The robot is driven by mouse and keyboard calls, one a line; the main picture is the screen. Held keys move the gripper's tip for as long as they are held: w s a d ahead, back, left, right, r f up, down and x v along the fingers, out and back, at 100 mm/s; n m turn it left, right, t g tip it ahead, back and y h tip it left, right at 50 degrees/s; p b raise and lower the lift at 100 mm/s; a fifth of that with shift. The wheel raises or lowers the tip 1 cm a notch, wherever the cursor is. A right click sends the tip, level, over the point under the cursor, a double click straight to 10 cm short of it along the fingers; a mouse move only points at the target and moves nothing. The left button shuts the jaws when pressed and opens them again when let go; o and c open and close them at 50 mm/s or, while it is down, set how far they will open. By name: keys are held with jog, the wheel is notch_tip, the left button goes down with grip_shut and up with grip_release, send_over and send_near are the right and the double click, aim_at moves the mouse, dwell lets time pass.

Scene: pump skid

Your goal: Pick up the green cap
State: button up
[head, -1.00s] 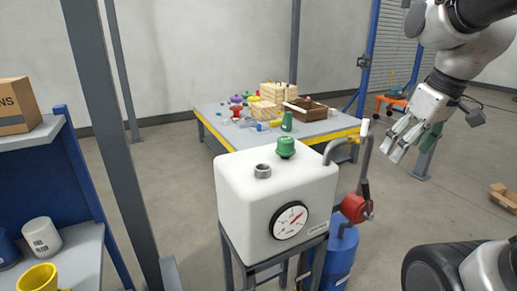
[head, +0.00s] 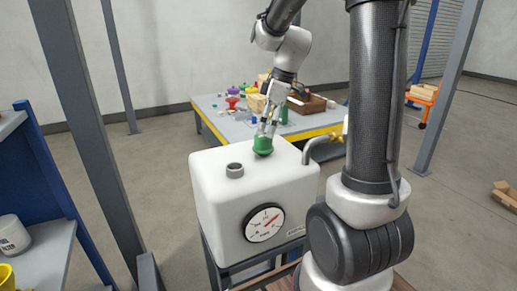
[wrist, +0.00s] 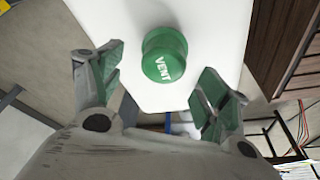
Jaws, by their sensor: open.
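The green cap (head: 263,145) sits on top of the white tank (head: 225,200), behind and to the right of a grey open neck. In the wrist view the cap (wrist: 164,56) shows the word VENT and lies beyond my fingertips, between their lines. My gripper (head: 268,128) is just above the cap in the head view, pointing down. In the wrist view my gripper (wrist: 162,85) is open, with green pads on both fingers and nothing between them. I cannot tell whether a finger touches the cap.
The grey neck (head: 234,170) stands on the tank beside the cap. A bent grey pipe (head: 322,142) rises at the tank's right. A pressure gauge (head: 264,222) is on the front. Behind is a table (head: 232,130) with blocks and coloured parts. A grey post (head: 88,130) stands at left.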

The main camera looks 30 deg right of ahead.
aim_at(264, 135)
jog(key=x, duration=0.5)
jog(key=shift+s+a, duration=0.1)
jog(key=shift+s, duration=0.1)
jog(key=c, duration=1.3)
jog(key=shift+r, duration=0.1)
notch_tip(264, 135, up, 10)
jog(key=shift+f, duration=0.1)
jog(key=shift+a, duration=0.1)
